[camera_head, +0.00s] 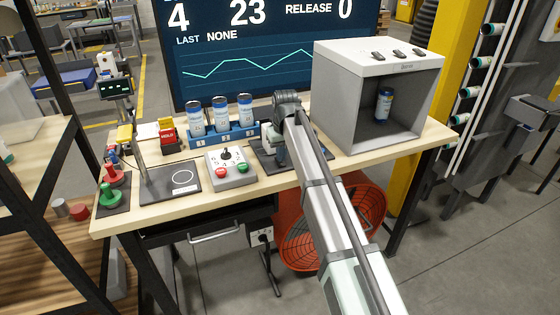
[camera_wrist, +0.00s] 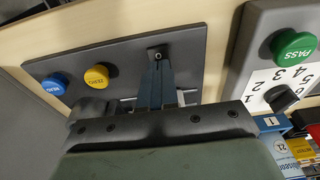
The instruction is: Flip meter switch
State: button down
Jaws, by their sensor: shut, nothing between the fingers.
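My gripper (camera_wrist: 158,66) is shut and empty, its narrow fingers together over a dark plate (camera_wrist: 195,50). The fingertips are at a small dark piece on that plate, perhaps the meter switch; contact and the switch's position cannot be told. Beside it on the plate are a yellow button (camera_wrist: 97,76) and a blue button (camera_wrist: 54,84). In the head view my gripper (camera_head: 277,146) is low over the dark plate (camera_head: 295,159), partly hidden by the arm.
A grey control box (camera_head: 230,168) with a knob and red and green buttons stands left of the plate. Behind it, a blue rack (camera_head: 221,140) holds cans. An open grey chamber (camera_head: 345,110) with one can (camera_head: 383,105) stands right. A stand base (camera_head: 170,184) is left.

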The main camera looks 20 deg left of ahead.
notch_tip(320, 180, up, 6)
dwell(0.8)
dwell(0.3)
jog(key=s+d+f+m+g+h, duration=0.15)
jog(key=s+d+f, duration=0.35)
jog(key=d+f, duration=0.75)
jog(key=s+d+f+m+g, duration=0.15)
jog(key=s+d+f, duration=0.25)
jog(key=d+f, duration=0.9)
jog(key=s+d+f+m+h, duration=0.15)
jog(key=s+d+f, duration=0.5)
jog(key=f, duration=1.05)
jog(key=s+d+f+m+g+y, duration=0.1)
jog(key=s+d+f+m+g, duration=0.15)
jog(key=s+d+f, duration=1.05)
jog(key=s+d+f+m+g, duration=0.1)
jog(key=s+d, duration=0.1)
jog(key=s, duration=0.7)
jog(key=s+d+f+m+g, duration=0.1)
jog(key=s+d+f, duration=0.1)
jog(key=s, duration=0.7)
jog(key=shift+s+d+f+y, duration=0.3)
jog(key=shift+s+d+y, duration=0.05)
jog(key=shift+s+y, duration=0.05)
jog(key=shift+g, duration=0.25)
